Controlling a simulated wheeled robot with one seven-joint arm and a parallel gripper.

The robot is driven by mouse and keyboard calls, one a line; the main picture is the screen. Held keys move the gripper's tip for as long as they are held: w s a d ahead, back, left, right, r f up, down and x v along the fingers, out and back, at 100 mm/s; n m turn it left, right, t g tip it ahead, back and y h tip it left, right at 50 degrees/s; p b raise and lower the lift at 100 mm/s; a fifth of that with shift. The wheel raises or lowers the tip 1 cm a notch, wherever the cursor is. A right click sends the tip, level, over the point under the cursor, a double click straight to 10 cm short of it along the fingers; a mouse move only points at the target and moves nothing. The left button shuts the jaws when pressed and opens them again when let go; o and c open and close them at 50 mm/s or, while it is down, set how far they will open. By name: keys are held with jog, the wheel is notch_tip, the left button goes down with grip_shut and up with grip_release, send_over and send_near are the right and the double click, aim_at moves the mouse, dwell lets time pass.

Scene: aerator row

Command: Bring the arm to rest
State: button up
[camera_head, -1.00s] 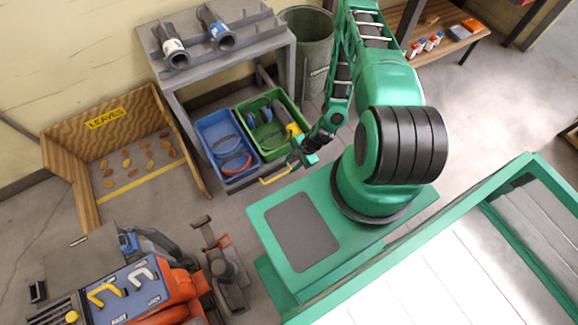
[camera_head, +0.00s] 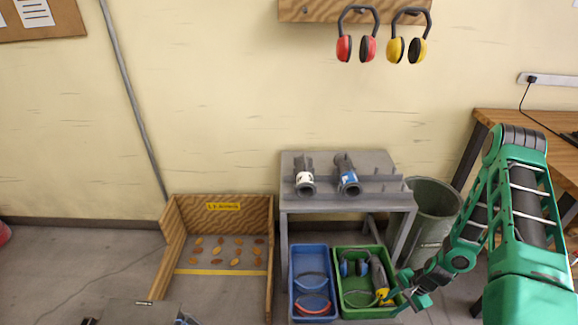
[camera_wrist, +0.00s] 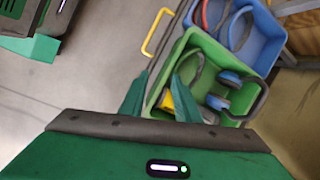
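My arm (camera_head: 520,215) is at the right of the head view, bent, with the lower link reaching down and left. My gripper (camera_head: 408,297) is low, at the right edge of the green bin (camera_head: 372,312). Whether a finger touches the bin I cannot tell.
Blue bin (camera_head: 294,288) stands beside the green one, by a grey rack (camera_head: 345,207) bearing two dark tubes. A bin (camera_head: 432,205) and wooden table (camera_head: 500,120) are at right. A yellow handle (camera_wrist: 148,47) shows near the fingers. Leaves box (camera_head: 225,212) stands left.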

jog(key=s+d+r+n+g+h, duration=0.1)
jog(key=d+r+n+h, duration=0.2)
jog(key=r, duration=1.3)
jog(key=d+r+n, duration=0.2)
jog(key=d+r, duration=0.3)
jog(key=r, duration=1.1)
jog(key=s+a+r+n, duration=0.1)
jog(key=s+a+r, duration=0.1)
jog(key=s+r, duration=0.8)
jog(key=s+a+r+n, duration=0.1)
jog(key=s+a+r, duration=0.1)
jog(key=s+r, duration=0.9)
jog(key=shift+s+a+r, duration=0.15)
jog(key=shift+s, duration=0.1)
jog(key=shift+w+f, duration=0.25)
jog(key=shift+w, duration=0.35)
